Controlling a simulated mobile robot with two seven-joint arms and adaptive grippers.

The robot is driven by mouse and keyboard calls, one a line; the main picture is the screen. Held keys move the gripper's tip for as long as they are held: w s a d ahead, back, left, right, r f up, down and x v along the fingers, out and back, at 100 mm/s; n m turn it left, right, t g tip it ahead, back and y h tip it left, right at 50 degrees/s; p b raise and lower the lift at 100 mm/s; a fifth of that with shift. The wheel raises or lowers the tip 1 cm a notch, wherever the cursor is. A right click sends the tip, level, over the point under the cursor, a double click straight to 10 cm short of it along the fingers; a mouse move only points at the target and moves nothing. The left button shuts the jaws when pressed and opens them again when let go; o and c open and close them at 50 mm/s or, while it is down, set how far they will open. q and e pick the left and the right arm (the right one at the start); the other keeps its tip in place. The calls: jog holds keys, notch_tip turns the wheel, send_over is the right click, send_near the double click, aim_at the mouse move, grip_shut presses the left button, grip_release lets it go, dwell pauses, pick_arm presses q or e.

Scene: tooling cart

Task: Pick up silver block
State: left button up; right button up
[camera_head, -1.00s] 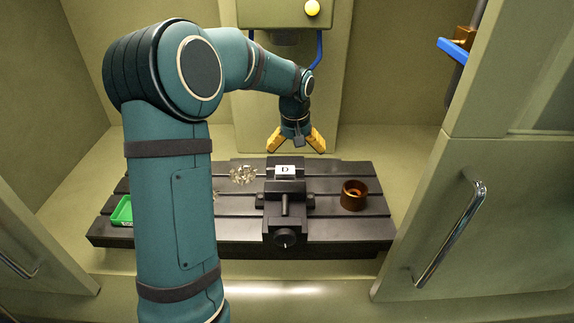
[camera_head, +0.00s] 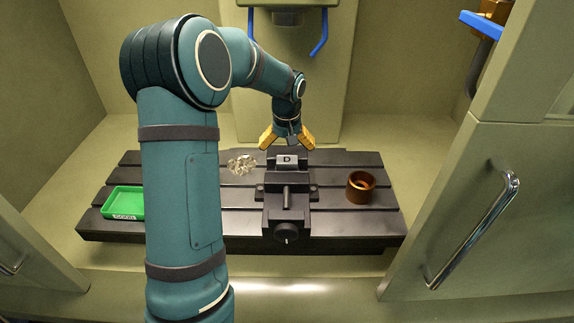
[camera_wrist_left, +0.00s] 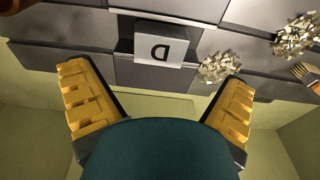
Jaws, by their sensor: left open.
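The silver block (camera_head: 287,160), marked with a letter D, sits in the jaws of a black vise (camera_head: 287,200) on the slotted machine table. It also shows in the left wrist view (camera_wrist_left: 161,45), with the letter upside down. My left gripper (camera_head: 287,143) is open and empty, pointing down just behind and above the block. In the wrist view its two yellow fingers (camera_wrist_left: 158,105) are spread wide, with the block beyond them and not between the fingertips. My right gripper is not in view.
A pile of metal chips (camera_head: 242,165) lies left of the vise. A green tray (camera_head: 124,203) is at the table's left, and a brown ring-shaped part (camera_head: 361,187) at its right. A brush (camera_wrist_left: 306,76) shows in the wrist view. A cabinet door with a handle (camera_head: 472,230) stands at right.

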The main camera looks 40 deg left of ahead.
aim_at(287, 159)
pick_arm(q)
jog(key=f, duration=0.5)
jog(key=shift+w+a+f+b, duration=0.1)
jog(key=shift+w+b, duration=0.1)
jog(key=shift+b, duration=0.1)
jog(key=c, duration=1.4)
notch_tip(287, 159, up, 10)
jog(key=shift+r+p, duration=0.1)
jog(key=shift+p, duration=0.5)
